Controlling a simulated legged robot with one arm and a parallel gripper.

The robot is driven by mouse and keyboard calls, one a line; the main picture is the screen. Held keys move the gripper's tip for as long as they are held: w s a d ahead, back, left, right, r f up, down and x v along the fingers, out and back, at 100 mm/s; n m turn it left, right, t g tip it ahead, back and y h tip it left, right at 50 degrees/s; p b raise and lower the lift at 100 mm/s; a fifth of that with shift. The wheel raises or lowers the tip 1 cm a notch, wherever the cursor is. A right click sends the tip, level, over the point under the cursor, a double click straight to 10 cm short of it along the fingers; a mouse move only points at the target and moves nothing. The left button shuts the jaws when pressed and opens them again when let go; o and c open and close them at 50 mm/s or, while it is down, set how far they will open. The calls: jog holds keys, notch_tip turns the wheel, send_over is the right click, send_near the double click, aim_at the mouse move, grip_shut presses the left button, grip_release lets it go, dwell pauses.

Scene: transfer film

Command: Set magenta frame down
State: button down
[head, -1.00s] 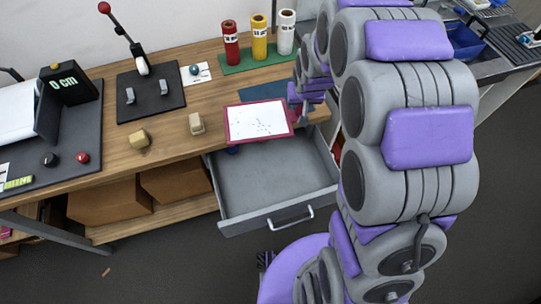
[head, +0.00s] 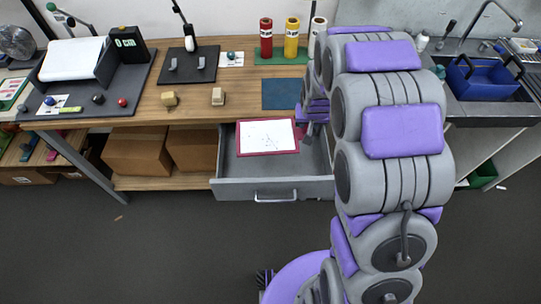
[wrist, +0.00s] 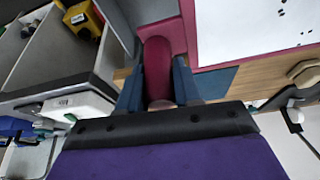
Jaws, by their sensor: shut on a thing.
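The magenta frame (head: 267,153) holds a white sheet with dark specks and shows over the open grey drawer (head: 228,189) in the head view. I cannot tell its height above the drawer floor. My gripper (head: 306,128) is at the frame's right side, partly hidden by my arm. In the wrist view, the blue fingers of my gripper (wrist: 158,88) are shut on the magenta handle (wrist: 157,62) of the frame. The frame's border (wrist: 210,55) and sheet fill the upper right there.
A flat blue mat (head: 281,94) lies bare on the wooden bench (head: 140,103) behind the drawer. Two beige blocks (head: 169,98) sit to its left. Red and yellow rolls (head: 266,38) stand on a green base at the back. A sink (head: 490,85) is at the right.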

jog(key=shift+m, duration=0.3)
jog(key=f, duration=0.6)
jog(key=w+f+b, duration=0.1)
jog(key=f, duration=0.6)
jog(key=w+f, duration=0.1)
jog(key=f, duration=0.6)
jog(key=shift+w+b, duration=0.1)
jog(key=shift+b, duration=0.25)
jog(key=shift+f, duration=0.2)
jog(key=c, duration=0.8)
grip_release()
